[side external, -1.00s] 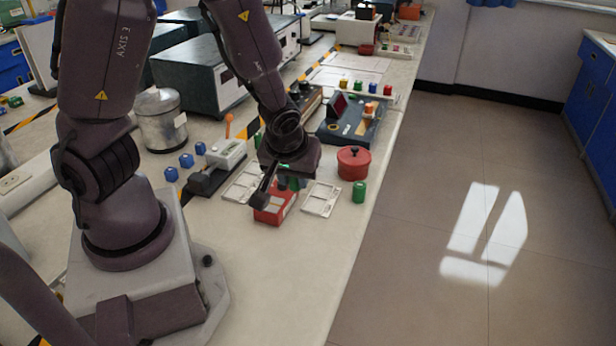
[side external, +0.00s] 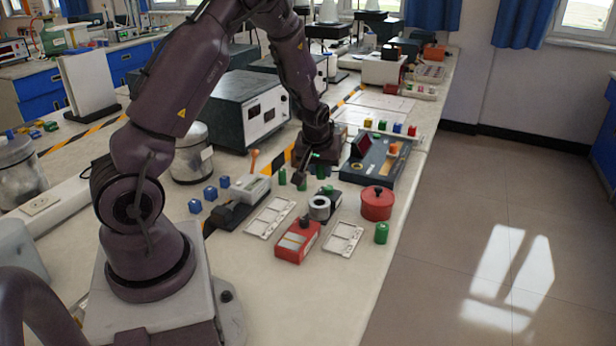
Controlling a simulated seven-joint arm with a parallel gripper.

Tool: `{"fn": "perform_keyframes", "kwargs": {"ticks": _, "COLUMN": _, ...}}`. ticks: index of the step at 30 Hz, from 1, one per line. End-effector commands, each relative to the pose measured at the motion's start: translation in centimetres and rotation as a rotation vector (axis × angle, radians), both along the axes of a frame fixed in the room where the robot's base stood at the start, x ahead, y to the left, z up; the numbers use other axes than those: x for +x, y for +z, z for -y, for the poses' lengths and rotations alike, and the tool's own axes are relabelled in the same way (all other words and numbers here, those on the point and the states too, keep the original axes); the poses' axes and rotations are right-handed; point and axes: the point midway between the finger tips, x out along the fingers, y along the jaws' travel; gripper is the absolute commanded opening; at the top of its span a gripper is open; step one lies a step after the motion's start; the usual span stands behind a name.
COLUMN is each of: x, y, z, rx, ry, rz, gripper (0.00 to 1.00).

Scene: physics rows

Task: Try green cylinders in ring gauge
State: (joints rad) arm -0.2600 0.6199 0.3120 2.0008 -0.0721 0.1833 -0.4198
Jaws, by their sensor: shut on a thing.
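My gripper (side external: 318,168) is at the back of the work area, beyond the ring gauge. Its fingers are small and partly hidden; it appears shut on a green cylinder (side external: 320,172), which shows just under it. Other green cylinders stand close by, one to the left (side external: 282,176) and one just below (side external: 301,184). The ring gauge (side external: 319,207), a grey ring with a dark opening, sits by a dark block in front of the gripper, apart from it. Another green cylinder (side external: 381,233) stands alone near the table's right edge.
A red box with pale labels (side external: 298,241) lies between two white slotted trays, left (side external: 270,217) and right (side external: 343,239). A red lidded pot (side external: 377,204) stands right. A dark console (side external: 372,163) is behind it. Blue cubes (side external: 210,192) lie left.

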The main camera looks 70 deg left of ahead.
Motion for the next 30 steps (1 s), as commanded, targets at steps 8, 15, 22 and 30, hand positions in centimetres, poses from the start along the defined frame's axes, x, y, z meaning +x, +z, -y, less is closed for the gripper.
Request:
{"fn": "perform_keyframes", "kwargs": {"ticks": 8, "x": -0.3, "y": -1.3, "z": 0.0, "rx": 0.006, "ry": -0.027, "rz": -0.019, "gripper": 0.02}}
{"fn": "perform_keyframes", "kwargs": {"ticks": 15, "x": -0.3, "y": -3.7, "z": 0.0, "rx": 0.006, "ry": -0.027, "rz": -0.019, "gripper": 0.02}}
{"fn": "perform_keyframes", "kwargs": {"ticks": 22, "x": -0.2, "y": -5.5, "z": 0.0, "rx": 0.007, "ry": -0.026, "rz": -0.016, "gripper": 0.02}}
{"fn": "perform_keyframes", "kwargs": {"ticks": 30, "x": -0.2, "y": -6.4, "z": 0.0, "rx": 0.006, "ry": -0.026, "rz": -0.015, "gripper": 0.02}}
